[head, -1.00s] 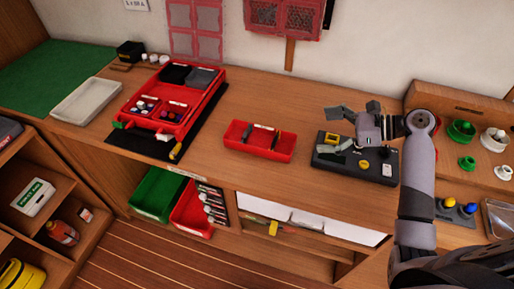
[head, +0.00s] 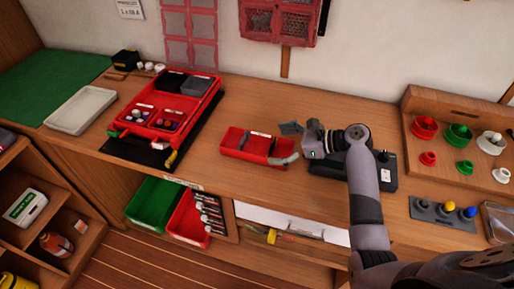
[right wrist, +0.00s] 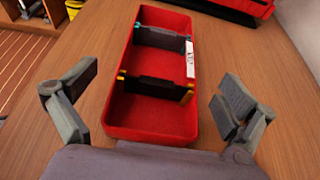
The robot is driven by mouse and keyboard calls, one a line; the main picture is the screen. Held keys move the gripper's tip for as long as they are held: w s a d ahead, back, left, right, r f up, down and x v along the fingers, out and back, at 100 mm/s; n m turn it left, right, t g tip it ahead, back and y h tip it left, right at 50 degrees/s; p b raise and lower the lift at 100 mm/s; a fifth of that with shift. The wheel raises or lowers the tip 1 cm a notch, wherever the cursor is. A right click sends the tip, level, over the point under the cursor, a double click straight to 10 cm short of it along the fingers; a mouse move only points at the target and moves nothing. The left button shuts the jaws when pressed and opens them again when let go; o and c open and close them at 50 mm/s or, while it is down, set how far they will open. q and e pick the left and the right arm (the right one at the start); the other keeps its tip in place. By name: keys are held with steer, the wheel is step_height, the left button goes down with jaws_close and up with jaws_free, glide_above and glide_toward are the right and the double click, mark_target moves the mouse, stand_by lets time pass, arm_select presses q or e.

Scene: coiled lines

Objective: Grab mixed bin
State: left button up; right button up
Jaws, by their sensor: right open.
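A red bin (head: 235,142) with dark dividers lies on the wooden worktop, near the middle of the head view. In the right wrist view the bin (right wrist: 150,113) stretches away from me, with a small white label on its right wall, too small to read. My right gripper (head: 287,144) is at the bin's right end. In the right wrist view the gripper (right wrist: 158,90) is open and empty, one finger on each side of the bin's near part, with gaps showing. My left gripper is not in view.
A black device (head: 385,160) sits beneath and right of my right arm, partly hidden. A larger red open case (head: 150,130) and a pale tray (head: 80,110) stand to the left. A rack of colored cups (head: 425,100) is at right. Bare worktop separates bin and case.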

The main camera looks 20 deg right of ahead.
mark_target(261, 153)
steer(key=p+x, duration=0.1)
steer(key=x, duration=0.4)
steer(key=shift+w+a+r, duration=0.1)
steer(key=shift+w+a, duration=0.05)
steer(key=shift+w, duration=0.05)
steer(key=shift+c, duration=0.6)
steer(key=shift+s, duration=0.15)
steer(key=c, duration=1.2)
steer(key=shift+o, duration=0.2)
